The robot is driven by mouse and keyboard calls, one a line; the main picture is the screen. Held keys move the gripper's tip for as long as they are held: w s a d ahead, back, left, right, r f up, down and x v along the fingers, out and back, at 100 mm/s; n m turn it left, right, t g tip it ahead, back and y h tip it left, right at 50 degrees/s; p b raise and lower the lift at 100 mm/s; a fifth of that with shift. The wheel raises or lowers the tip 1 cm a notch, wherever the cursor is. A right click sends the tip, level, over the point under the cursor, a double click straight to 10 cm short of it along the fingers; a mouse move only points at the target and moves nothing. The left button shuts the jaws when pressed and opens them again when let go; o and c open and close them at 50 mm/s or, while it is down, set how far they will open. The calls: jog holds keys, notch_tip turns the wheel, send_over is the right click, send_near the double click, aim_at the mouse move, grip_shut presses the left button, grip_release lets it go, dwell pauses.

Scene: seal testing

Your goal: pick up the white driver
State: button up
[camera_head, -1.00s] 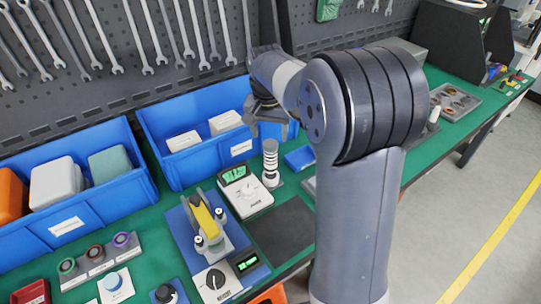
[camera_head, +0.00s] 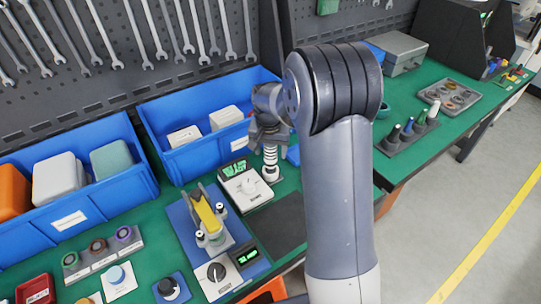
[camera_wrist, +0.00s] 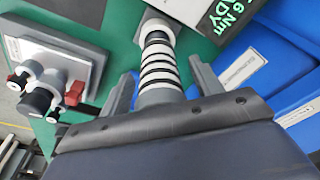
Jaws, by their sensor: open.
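The white driver (camera_head: 433,112) stands upright at the right end of a dark rack (camera_head: 397,149) of several drivers, on the green bench right of my arm. My gripper (camera_head: 268,142) is well to the left of it, at the striped post near the front of the blue bin. In the wrist view my gripper (camera_wrist: 163,88) is open, with one finger on each side of the white post with black rings (camera_wrist: 158,62). It is not closed on the post. The white driver is not visible in the wrist view.
A torque meter (camera_head: 243,187) stands left of the post, and a blue bin (camera_head: 162,167) with white boxes lies behind. A grey tray of rings (camera_head: 450,97) and a grey box (camera_head: 402,55) are beyond the rack. My arm hides part of the bench.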

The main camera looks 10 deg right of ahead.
jog(key=shift+c, duration=0.5)
jog(key=c, duration=1.1)
jog(key=shift+o, duration=0.2)
jog(key=shift+r, duration=0.1)
jog(key=shift+r, duration=0.1)
